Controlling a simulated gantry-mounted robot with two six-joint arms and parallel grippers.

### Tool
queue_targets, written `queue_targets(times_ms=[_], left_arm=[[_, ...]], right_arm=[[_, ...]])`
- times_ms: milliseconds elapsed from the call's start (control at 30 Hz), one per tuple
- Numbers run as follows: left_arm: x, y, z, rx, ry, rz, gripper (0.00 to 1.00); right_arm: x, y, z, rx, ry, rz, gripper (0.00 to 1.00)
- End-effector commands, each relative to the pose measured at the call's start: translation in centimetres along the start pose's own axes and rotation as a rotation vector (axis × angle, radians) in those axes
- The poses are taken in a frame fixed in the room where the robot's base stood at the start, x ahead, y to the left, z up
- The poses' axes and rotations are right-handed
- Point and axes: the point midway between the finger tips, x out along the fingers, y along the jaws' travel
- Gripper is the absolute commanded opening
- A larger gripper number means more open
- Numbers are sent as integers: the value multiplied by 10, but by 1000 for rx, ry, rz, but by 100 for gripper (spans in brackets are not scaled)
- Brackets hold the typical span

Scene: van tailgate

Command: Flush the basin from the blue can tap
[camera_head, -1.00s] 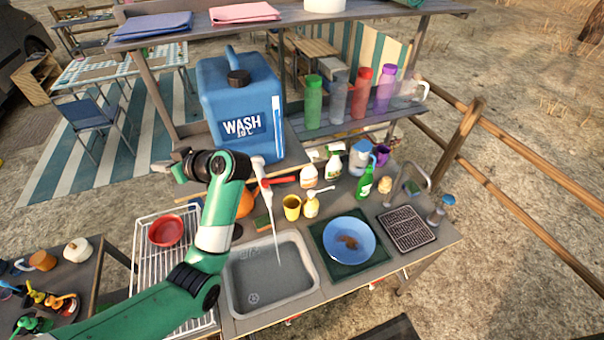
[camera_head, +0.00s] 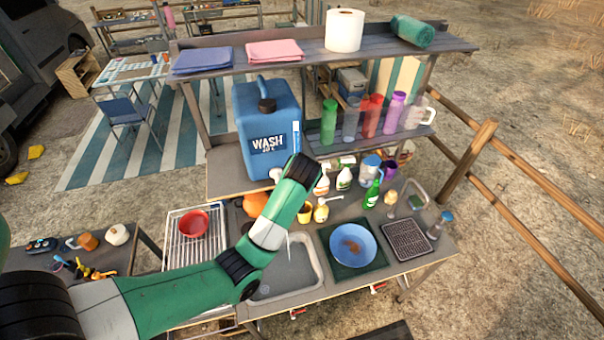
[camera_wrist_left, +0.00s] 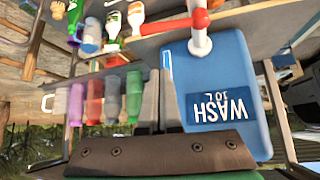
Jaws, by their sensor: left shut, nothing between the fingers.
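The blue WASH can (camera_head: 262,108) stands upright on the shelf behind the sink; it shows upside down in the left wrist view (camera_wrist_left: 232,70). A thin pale stream (camera_head: 289,244) falls into the grey basin (camera_head: 302,266), partly covered by my arm. My left gripper (camera_wrist_left: 160,78) is shut and empty, beside the can and apart from the lever. Its fingers are hidden in the head view. My right gripper is not in view.
A blue bowl (camera_head: 353,245) sits right of the basin. A red bowl (camera_head: 193,224) lies on the wire rack (camera_head: 178,248) to the left. Several bottles stand behind the sink, and coloured bottles line the shelf beside the can.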

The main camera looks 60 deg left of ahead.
Motion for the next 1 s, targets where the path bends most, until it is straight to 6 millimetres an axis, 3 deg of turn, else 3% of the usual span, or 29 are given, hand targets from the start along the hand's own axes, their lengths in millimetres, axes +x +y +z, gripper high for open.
queue_targets(times_ms=[267,533,1000], left_arm=[[62,-1,2,-1,-5,-3,0],[41,0,30,0,0,1,0],[40,2,34,-1,0,1,0]], right_arm=[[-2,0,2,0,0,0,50],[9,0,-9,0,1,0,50],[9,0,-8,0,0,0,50]])
